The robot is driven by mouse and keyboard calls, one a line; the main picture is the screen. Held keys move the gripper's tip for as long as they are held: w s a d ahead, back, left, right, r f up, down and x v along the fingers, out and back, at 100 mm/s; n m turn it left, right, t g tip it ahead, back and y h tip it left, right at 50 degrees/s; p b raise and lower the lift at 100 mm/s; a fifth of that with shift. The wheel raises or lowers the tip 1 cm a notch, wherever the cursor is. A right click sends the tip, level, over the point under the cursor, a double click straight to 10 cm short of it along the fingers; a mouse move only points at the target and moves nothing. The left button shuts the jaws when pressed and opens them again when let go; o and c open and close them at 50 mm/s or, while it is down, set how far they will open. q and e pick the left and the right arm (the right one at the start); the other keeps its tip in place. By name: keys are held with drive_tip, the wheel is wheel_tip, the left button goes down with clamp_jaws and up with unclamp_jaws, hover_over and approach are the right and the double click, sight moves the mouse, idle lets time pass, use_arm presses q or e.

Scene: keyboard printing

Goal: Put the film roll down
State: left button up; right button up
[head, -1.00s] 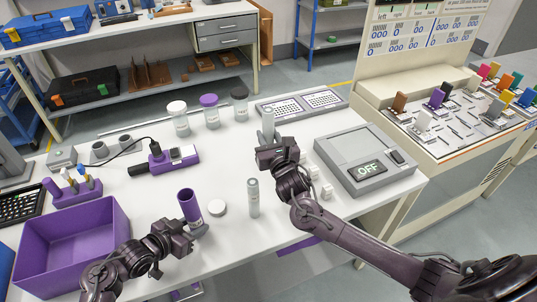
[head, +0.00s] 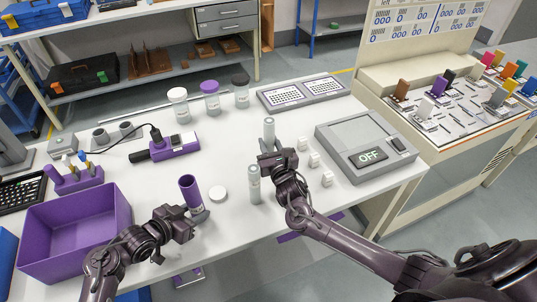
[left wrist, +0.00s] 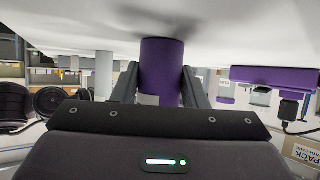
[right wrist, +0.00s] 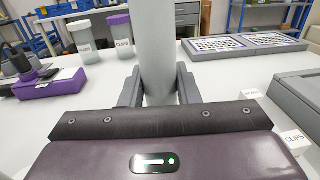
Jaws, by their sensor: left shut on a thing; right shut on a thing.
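My right gripper (head: 270,157) is shut on a pale grey cylinder (head: 269,131), probably the film roll, held upright over the white table (head: 235,150). The right wrist view shows this cylinder (right wrist: 156,45) between the fingers. Its lower end is hidden, so I cannot tell if it touches the table. A similar grey cylinder (head: 254,184) stands in front of it. My left gripper (head: 196,214) is shut on a purple tube (head: 189,190), open at the top and slightly tilted. The left wrist view shows the tube (left wrist: 161,70) between the fingers.
Small white blocks (head: 314,160) and a grey device reading OFF (head: 350,135) lie to the right. Jars (head: 211,101) and grey trays (head: 304,92) stand behind. A purple bin (head: 75,222) is at left. The table between the jars and the cap is clear.

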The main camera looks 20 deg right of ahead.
drive_tip(key=shift+f, duration=2.7)
drive_tip(key=shift+f, duration=0.1)
drive_tip(key=o, duration=1.1)
drive_tip(key=shift+c, duration=0.2)
drive_tip(key=shift+s, duration=0.15)
drive_tip(key=s, duration=0.7)
drive_tip(key=s+a, duration=0.1)
drive_tip(key=s, duration=0.3)
drive_tip(key=shift+s+a, duration=0.1)
drive_tip(key=shift+s, duration=0.2)
